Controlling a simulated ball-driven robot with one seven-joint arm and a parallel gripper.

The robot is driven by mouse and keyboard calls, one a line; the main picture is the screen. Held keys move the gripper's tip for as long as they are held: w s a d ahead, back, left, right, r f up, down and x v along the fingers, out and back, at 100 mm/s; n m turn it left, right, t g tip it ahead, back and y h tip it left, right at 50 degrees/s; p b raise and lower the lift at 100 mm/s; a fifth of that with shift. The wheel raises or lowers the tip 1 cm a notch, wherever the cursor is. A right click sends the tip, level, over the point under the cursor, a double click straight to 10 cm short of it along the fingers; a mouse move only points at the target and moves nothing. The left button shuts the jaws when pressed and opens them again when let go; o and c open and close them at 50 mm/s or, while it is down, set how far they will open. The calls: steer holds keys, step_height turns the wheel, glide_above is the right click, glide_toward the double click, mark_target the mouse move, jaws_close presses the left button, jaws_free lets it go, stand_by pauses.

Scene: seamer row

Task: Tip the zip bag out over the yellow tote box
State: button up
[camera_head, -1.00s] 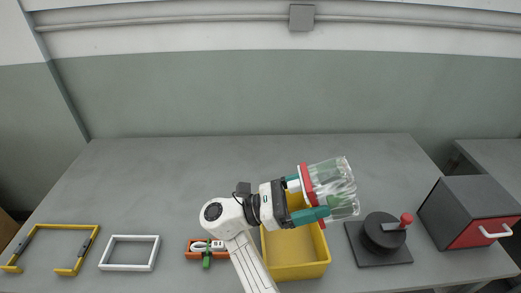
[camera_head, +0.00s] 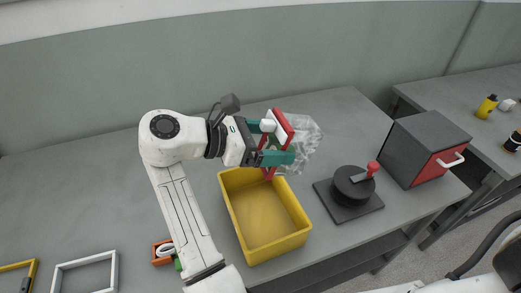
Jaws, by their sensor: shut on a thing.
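The clear zip bag (camera_head: 305,140) with a red edge is held in my gripper (camera_head: 276,143), whose teal fingers are shut on it. The bag hangs sideways above the far right part of the yellow tote box (camera_head: 238,223). A white piece and some green show at the bag's red edge, partly hidden by the fingers. The tote box stands open on the grey table, and its visible floor is bare.
A black round device with a red knob (camera_head: 355,186) stands right of the tote. A dark box with a red front (camera_head: 425,149) stands beyond it. A small orange tray (camera_head: 162,252) is left of my arm. White (camera_head: 86,259) and yellow (camera_head: 33,272) frames lie at the left.

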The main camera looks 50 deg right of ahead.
steer(key=t+y+b, duration=0.1)
steer(key=s+d+f+t+y+b, duration=0.1)
steer(key=y+b, duration=0.1)
steer(key=d+f+t+y+b, duration=0.1)
steer(key=y, duration=0.1)
steer(key=shift+s+d, duration=0.25)
steer(key=shift+s, duration=0.15)
steer(key=shift+s+d+r+t+p, duration=0.1)
steer(key=shift+r+t+p, duration=0.1)
steer(key=shift+t+p, duration=0.2)
steer(key=f+t+y+p, duration=0.2)
steer(key=y+p, duration=0.1)
steer(key=d+y+p, duration=0.1)
steer(key=p, duration=0.1)
steer(key=shift+s+f+t+y, duration=0.3)
steer(key=shift+f+t+y, duration=0.1)
steer(key=shift+f+t+y+p, duration=0.7)
steer(key=shift+f+y+p, duration=0.3)
steer(key=shift+s+d, duration=0.1)
